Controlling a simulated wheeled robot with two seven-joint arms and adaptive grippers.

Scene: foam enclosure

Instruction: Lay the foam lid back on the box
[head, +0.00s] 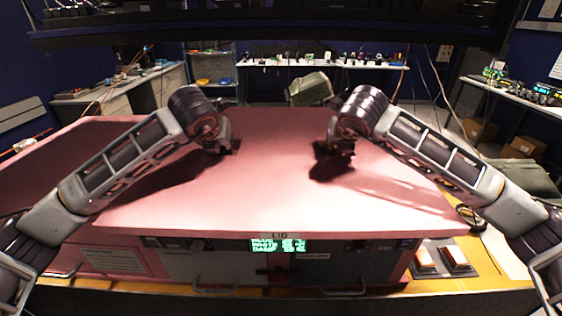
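The foam lid (270,190) is a broad pink slab with a small "LID" label on its front edge. It lies flat over the box (200,265), whose grey front with handles and a green display shows below. I cannot tell whether the lid is fully seated. My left gripper (226,148) is over the lid's far left part, pointing down at its surface. My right gripper (334,160) is over the far right part, also low. Both look at or close to the surface; contact is unclear. Their fingers are dark and small, so their opening is hidden.
A darker pink foam surface (60,165) extends left of the lid. Two red-and-white switches (440,258) sit on the yellow bench right of the box. Side benches with equipment stand left and right. A dark beam (270,28) crosses overhead.

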